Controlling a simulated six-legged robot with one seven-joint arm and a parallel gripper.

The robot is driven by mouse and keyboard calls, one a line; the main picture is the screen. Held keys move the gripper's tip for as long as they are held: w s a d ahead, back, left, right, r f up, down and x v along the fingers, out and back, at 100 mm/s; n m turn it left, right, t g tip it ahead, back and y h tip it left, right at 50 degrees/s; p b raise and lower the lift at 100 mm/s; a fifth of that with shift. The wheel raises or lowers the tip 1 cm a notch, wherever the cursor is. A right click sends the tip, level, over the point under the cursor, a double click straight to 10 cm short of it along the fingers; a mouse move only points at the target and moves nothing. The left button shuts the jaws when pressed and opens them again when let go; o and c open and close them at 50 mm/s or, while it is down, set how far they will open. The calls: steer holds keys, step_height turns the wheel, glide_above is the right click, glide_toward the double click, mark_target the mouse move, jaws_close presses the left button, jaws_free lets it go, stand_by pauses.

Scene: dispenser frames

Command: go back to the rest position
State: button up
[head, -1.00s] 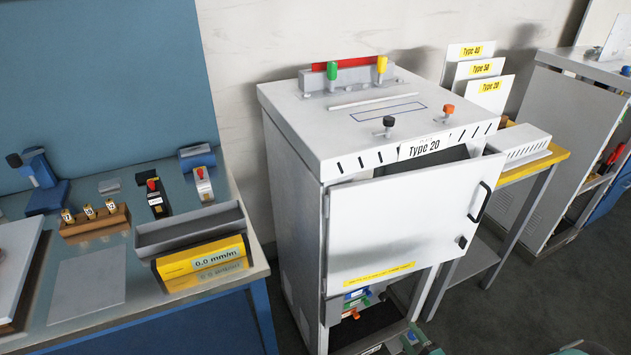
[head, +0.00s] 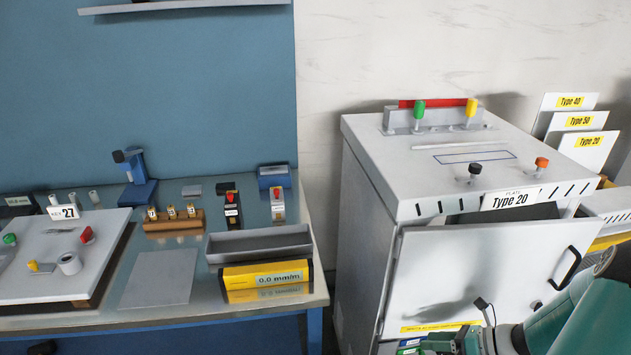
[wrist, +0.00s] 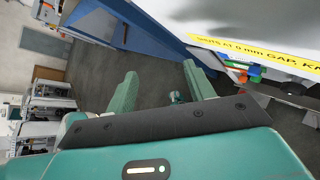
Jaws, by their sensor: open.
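My gripper shows in the wrist view (wrist: 165,88) with two green fingers apart and nothing between them; dark floor lies beyond. In the head view my green arm reaches in from the lower right, in front of the cabinet's lower door, and the fingertips are cut off or too low to see. The grey cabinet (head: 425,170) marked Type 20 stands right of centre, its white front door (head: 500,270) tilted outward at the top with a dark gap above it. The door's lower edge with a yellow strip also shows at the wrist view's upper right (wrist: 250,48).
A workbench (head: 215,320) at left holds a yellow gauge block (head: 265,280), a grey tray (head: 260,245), a wooden vial rack (head: 174,222) and a white plate (head: 50,275). Type-labelled panels (head: 575,120) stand at the right. Floor in the wrist view is clear.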

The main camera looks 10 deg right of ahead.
steer(key=s+a+r+n+g+h, duration=0.2)
steer(key=a+r+n+g+h, duration=0.35)
steer(key=a+r+n, duration=0.95)
steer(key=s+a+r+n+t+h, duration=0.2)
steer(key=s+r+n, duration=0.2)
steer(key=r+n, duration=0.3)
steer(key=s+a+r+n+t+h, duration=0.2)
steer(key=s+a+r+n+h, duration=0.1)
steer(key=r+n, duration=0.5)
steer(key=shift+s+a+n+t, duration=0.2)
steer(key=shift+s+n+t, duration=0.15)
steer(key=shift+s+n, duration=0.35)
steer(key=shift+c, duration=0.3)
